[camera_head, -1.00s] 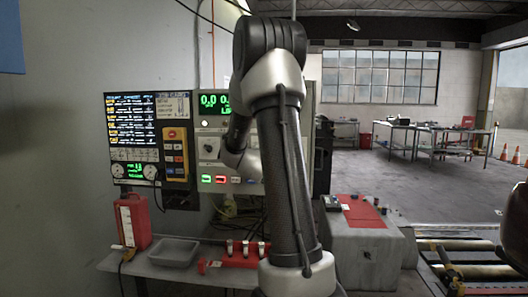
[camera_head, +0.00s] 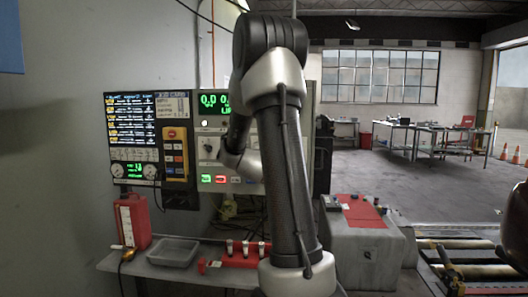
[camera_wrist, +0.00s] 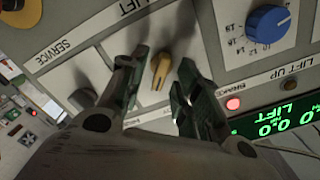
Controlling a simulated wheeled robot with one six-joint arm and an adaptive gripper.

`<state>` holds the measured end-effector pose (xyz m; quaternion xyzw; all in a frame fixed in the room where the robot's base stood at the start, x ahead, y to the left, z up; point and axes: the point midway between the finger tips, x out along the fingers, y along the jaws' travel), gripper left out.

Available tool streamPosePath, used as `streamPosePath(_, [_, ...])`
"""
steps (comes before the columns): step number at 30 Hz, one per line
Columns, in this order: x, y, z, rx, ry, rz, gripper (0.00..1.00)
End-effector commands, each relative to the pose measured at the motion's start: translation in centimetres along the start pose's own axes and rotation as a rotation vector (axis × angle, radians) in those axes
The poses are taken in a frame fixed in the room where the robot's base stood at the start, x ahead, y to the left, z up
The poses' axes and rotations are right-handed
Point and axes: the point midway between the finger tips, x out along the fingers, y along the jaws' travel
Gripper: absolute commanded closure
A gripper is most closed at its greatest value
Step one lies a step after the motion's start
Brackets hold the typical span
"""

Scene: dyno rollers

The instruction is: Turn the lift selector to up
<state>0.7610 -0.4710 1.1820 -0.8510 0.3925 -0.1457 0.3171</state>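The lift selector (camera_wrist: 161,71) is a small tan lever knob on a light panel labelled LIFT, in the wrist view. Its long axis runs nearly upright in that picture, slightly tilted. My gripper (camera_wrist: 163,61) is open, with one dark finger on each side of the knob. Gaps show between the fingers and the knob, and I cannot see contact. In the head view my arm covers the gripper and the lift selector. The control panel (camera_head: 210,128) shows beside my arm there.
A dark service knob (camera_wrist: 83,98), a blue dial (camera_wrist: 268,24) and a lit red indicator (camera_wrist: 233,103) are near the fingers. A bench (camera_head: 140,265) below the panel holds a grey tray (camera_head: 173,252) and a red container (camera_head: 133,222). Open floor lies to the right.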

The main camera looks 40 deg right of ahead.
Motion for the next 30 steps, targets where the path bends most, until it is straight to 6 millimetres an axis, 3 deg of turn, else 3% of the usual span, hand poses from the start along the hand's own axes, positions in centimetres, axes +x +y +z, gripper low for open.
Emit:
streamPosePath(9, [-6.7,-0.2,0.0,0.001,-0.001,-0.004,0.68])
streamPosePath(15, [-10.0,-0.1,0.0,0.001,0.0,-0.003,0.68])
streamPosePath(21, [-11.2,0.0,-0.1,0.001,0.002,-0.001,0.68])
streamPosePath(30, [-11.2,0.0,0.0,0.001,0.002,-0.001,0.68])
